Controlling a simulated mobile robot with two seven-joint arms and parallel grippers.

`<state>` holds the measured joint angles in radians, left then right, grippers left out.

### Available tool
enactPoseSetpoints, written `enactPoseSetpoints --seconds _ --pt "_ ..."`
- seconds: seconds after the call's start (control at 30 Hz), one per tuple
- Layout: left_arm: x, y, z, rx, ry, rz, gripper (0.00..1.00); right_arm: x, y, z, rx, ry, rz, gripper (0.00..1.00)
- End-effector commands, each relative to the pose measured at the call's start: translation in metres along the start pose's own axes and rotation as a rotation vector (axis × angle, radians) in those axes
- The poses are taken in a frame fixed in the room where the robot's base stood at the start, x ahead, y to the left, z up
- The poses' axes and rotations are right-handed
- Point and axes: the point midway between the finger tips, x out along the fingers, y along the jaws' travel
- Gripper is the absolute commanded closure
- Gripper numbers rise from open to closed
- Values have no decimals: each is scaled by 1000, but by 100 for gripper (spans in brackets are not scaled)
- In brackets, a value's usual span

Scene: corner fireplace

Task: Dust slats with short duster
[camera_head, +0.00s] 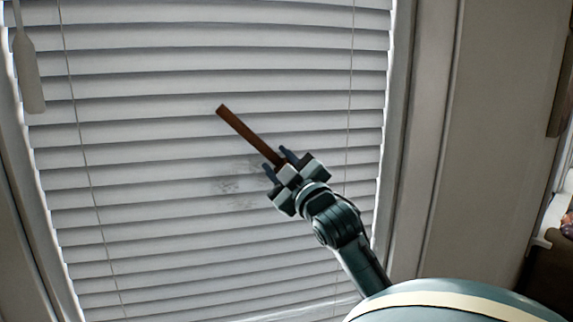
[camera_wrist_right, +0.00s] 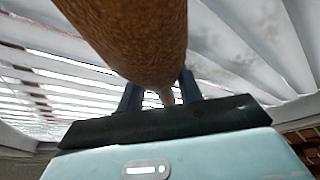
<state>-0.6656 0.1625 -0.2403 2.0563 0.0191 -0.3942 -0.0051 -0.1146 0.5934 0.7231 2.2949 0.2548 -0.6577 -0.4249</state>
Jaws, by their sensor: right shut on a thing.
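White window blinds with horizontal slats (camera_head: 140,150) fill most of the head view. A grey smudge of dust (camera_head: 232,180) marks several slats near the middle, just left of my right gripper. My right gripper (camera_head: 279,166) is shut on a brown stick-like duster (camera_head: 245,130), which points up and left in front of the slats. In the right wrist view the brown duster (camera_wrist_right: 130,35) is large and close between the fingers, with slats (camera_wrist_right: 235,50) behind it. I cannot tell whether the duster touches the slats. My left gripper is not in view.
A pale window frame (camera_head: 400,120) runs along the right of the blinds, with a plain wall (camera_head: 490,120) beyond it. A white pull tassel (camera_head: 28,70) hangs at the upper left. Thin cords (camera_head: 350,90) run down the blinds.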

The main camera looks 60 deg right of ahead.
Motion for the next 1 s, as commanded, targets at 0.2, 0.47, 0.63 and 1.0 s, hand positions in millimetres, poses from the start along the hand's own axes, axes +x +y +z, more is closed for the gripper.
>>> enactPoseSetpoints --seconds 0.2,0.47,0.63,1.0 --pt "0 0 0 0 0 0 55 5 -12 -11 2 0 0 83" --pt "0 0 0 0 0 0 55 8 -20 -17 2 -1 -1 83" --pt "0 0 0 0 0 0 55 11 -31 -28 4 0 -1 83" --pt "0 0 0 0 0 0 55 15 -42 -39 2 0 0 83"
